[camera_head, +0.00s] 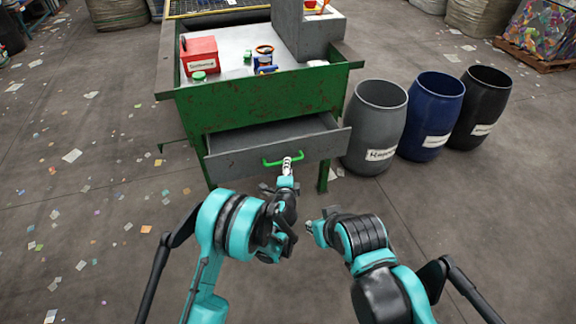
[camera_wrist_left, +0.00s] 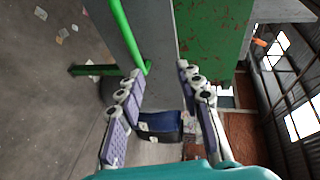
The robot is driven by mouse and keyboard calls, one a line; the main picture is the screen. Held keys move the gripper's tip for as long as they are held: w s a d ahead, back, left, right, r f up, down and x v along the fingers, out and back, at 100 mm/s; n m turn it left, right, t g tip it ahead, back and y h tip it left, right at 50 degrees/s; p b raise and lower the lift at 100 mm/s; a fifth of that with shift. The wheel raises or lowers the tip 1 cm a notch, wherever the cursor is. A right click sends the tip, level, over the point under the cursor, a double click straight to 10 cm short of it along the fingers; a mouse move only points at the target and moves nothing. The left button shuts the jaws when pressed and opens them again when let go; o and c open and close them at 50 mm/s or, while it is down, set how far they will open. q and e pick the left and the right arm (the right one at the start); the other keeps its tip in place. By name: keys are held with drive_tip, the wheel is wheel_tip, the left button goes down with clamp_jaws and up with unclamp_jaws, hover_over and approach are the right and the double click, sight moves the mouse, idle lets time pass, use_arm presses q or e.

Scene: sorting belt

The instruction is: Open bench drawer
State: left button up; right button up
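The green bench (camera_head: 265,100) has a grey drawer (camera_head: 235,161) in its front, standing partly pulled out with its inside in sight. A green bar handle (camera_head: 268,163) is on the drawer front. My left gripper (camera_head: 290,163) is at the handle's right part. In the left wrist view, the fingers of my left gripper (camera_wrist_left: 161,70) are spread apart, and the green handle (camera_wrist_left: 128,35) ends near the left fingertip. I cannot tell whether they touch. My right gripper (camera_head: 313,228) is low in the middle, away from the drawer; its fingers are too small to judge.
On the bench top are a red box (camera_head: 199,55), a green lid (camera_head: 199,76) and a blue can (camera_head: 262,57). A grey barrel (camera_head: 375,125), a blue barrel (camera_head: 430,115) and a black barrel (camera_head: 481,105) stand right of the bench. Floor at left holds only scattered paper bits.

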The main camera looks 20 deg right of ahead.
use_arm(q)
drive_tip(key=shift+f+v, duration=0.2)
drive_tip(key=shift+v, duration=1.75)
drive_tip(key=shift+f, duration=0.1)
